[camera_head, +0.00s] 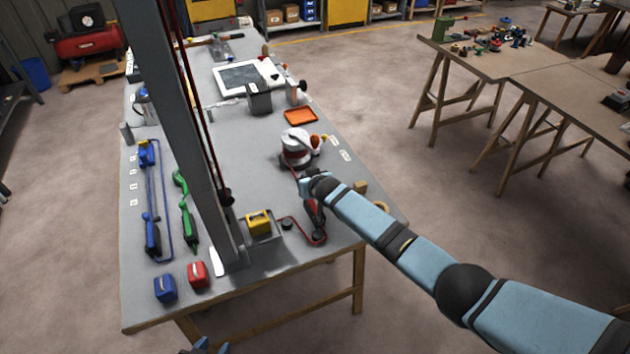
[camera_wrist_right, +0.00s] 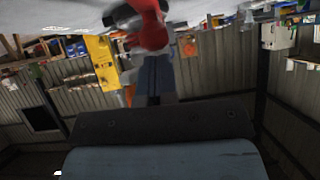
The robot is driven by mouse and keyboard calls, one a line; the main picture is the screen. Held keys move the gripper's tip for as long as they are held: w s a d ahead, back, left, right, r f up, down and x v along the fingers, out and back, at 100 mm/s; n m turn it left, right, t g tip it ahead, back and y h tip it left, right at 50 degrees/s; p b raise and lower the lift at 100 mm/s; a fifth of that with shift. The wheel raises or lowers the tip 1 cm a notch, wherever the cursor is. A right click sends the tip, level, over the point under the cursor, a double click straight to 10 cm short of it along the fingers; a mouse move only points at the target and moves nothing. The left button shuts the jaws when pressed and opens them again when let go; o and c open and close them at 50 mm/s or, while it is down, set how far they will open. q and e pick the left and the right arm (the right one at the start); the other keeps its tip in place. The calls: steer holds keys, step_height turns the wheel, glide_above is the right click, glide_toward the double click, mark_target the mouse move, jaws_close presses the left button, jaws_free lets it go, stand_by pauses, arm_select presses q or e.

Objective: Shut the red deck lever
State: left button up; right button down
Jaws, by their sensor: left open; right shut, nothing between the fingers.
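The red deck lever (camera_head: 314,214), red and black, sits near the right edge of the long grey table, with a red rope beside it. My right arm reaches in from the right, and its gripper (camera_head: 312,186) is at the lever's far end, shut and empty. I cannot tell whether it touches the lever, and the lever's angle is partly hidden. In the right wrist view a blurred red part (camera_wrist_right: 146,28) is close to the gripper (camera_wrist_right: 154,78). My left gripper (camera_head: 206,347) is open, low at the bottom edge, far from the lever.
A tall grey mast (camera_head: 200,130) stands on the table left of the lever. Yellow (camera_head: 258,222), red (camera_head: 197,273) and blue (camera_head: 165,288) blocks stand nearer. Blue (camera_head: 152,236) and green (camera_head: 188,225) levers are at left.

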mark_target(313, 201)
arm_select(q)
steer(key=shift+s, duration=0.3)
arm_select(e)
steer(key=shift+w+a+f+g, duration=0.1)
steer(key=shift+w+f+g, duration=0.05)
steer(key=shift+f+g, duration=0.25)
arm_select(q)
steer(key=shift+w+d+r, duration=0.1)
steer(key=shift+r, duration=0.15)
